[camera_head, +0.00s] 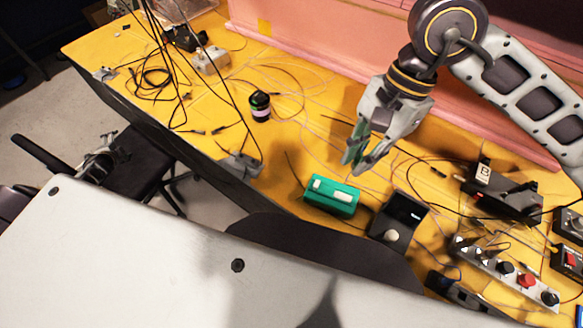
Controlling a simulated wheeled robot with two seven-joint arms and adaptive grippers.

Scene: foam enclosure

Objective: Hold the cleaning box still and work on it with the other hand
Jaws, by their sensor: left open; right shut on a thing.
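The cleaning box (345,207) is a small teal-green box with pale parts on top. It lies on the yellow table near its front edge. My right gripper (358,160) hangs above and behind the box, apart from it, pointing down. It is shut on a thin teal-green piece (353,147), mostly hidden by the fingers. My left gripper (100,162) shows small at the far left, in front of the table and over the dark chair. It is open and empty, far from the box.
A black box with a round knob (391,236) stands just right of the cleaning box. A strip of knobs (505,267) and a black device (500,196) crowd the right. A dark cylinder (260,105) and loose cables lie left. The pink foam wall (310,60) bounds the back.

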